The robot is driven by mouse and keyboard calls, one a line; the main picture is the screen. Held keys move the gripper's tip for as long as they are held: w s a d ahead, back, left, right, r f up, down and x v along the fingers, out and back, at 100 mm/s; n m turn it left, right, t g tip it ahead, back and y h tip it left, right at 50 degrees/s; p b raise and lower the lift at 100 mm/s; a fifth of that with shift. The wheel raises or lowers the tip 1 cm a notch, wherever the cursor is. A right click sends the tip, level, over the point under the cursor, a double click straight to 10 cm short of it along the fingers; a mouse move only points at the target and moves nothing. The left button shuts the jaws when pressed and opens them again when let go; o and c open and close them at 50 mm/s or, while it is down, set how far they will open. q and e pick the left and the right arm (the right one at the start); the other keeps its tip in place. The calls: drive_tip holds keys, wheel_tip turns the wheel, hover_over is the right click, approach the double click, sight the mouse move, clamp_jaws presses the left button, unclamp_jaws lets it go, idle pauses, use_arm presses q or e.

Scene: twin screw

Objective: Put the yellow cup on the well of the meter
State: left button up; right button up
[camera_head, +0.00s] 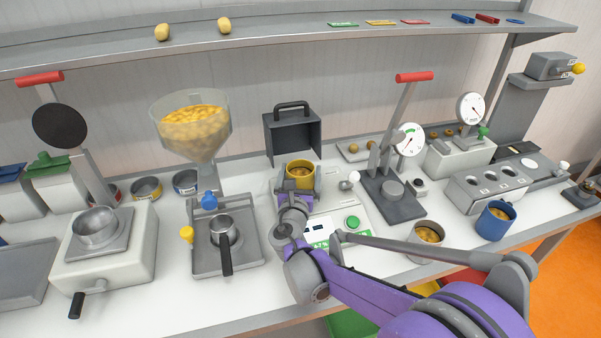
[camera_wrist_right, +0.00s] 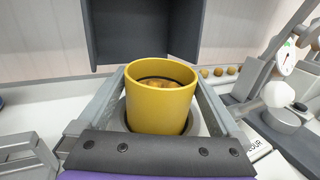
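The yellow cup (camera_head: 300,171) stands upright in front of the dark hood, with small yellow-brown pieces inside. It also shows close up in the right wrist view (camera_wrist_right: 160,108). My right gripper (camera_head: 299,182) has one finger along each side of the cup, and the fingers appear to touch it. A pale round rim, seemingly the well (camera_wrist_right: 197,126), shows around the cup's base; I cannot tell if the base rests in it. The white meter panel (camera_head: 340,238) with a green button is partly hidden by my right arm. My left gripper is not in view.
The dark hood (camera_head: 291,132) stands right behind the cup. A lever press (camera_head: 393,190) with a dial is to the right. A blue cup (camera_head: 494,222) and a grey cup (camera_head: 426,238) stand near the front right. A portafilter stand (camera_head: 226,238) is to the left.

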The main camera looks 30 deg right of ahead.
drive_tip(key=shift+r, duration=0.25)
drive_tip(key=v, duration=1.2)
drive_tip(key=shift+f, duration=0.1)
idle(0.7)
